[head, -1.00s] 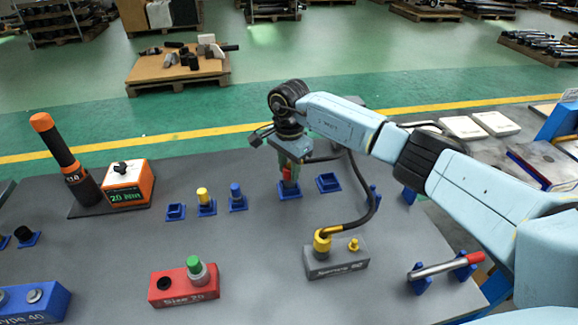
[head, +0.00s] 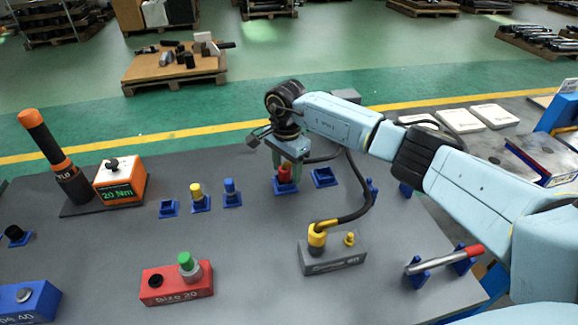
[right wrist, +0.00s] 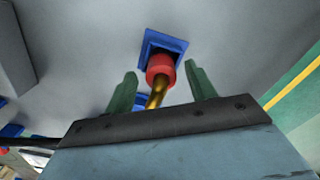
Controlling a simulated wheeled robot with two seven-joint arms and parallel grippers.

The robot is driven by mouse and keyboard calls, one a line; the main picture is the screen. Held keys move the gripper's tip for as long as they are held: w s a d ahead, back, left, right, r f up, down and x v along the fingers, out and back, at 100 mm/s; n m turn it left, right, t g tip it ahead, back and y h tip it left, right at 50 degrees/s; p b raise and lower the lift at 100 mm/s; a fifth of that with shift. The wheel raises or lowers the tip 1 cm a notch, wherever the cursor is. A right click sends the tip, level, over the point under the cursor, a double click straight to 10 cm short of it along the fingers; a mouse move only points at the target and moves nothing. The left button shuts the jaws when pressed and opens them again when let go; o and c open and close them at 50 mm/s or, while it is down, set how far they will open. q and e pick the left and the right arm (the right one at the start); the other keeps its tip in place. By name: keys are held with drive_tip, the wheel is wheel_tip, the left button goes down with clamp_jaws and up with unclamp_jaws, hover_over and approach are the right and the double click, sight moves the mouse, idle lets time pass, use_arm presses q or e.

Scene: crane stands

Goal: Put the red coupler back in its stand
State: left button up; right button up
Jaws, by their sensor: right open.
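The red coupler (head: 284,174) stands at a blue square stand (head: 285,188) at the back middle of the grey table. In the right wrist view the red coupler (right wrist: 161,66) shows its red collar and a brass-coloured stem, with the blue stand (right wrist: 160,46) around its far end; how deep it sits is hidden. My right gripper (head: 290,160) is above it. In the right wrist view the green fingers of my right gripper (right wrist: 162,88) are apart, one on each side of the coupler, with gaps to both. My left gripper is out of view.
An empty blue stand (head: 323,177) is just to the right. Yellow and blue couplers (head: 232,192) stand in stands to the left. A grey block (head: 333,255) with a yellow hose fitting and a red block (head: 177,284) are nearer. A red-handled tool (head: 443,260) rests at the right.

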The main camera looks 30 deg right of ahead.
sight(283, 163)
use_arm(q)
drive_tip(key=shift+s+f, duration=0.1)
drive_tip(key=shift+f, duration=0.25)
use_arm(e)
drive_tip(key=shift+f, duration=0.25)
drive_tip(key=shift+a+r+p, duration=0.2)
drive_tip(key=shift+r+p, duration=0.45)
drive_tip(key=shift+r, duration=0.25)
drive_tip(key=shift+a+r+p, duration=0.2)
drive_tip(key=shift+r+p, duration=0.4)
drive_tip(key=shift+r, duration=0.3)
drive_tip(key=shift+r+p, duration=0.65)
drive_tip(key=shift+r, duration=0.3)
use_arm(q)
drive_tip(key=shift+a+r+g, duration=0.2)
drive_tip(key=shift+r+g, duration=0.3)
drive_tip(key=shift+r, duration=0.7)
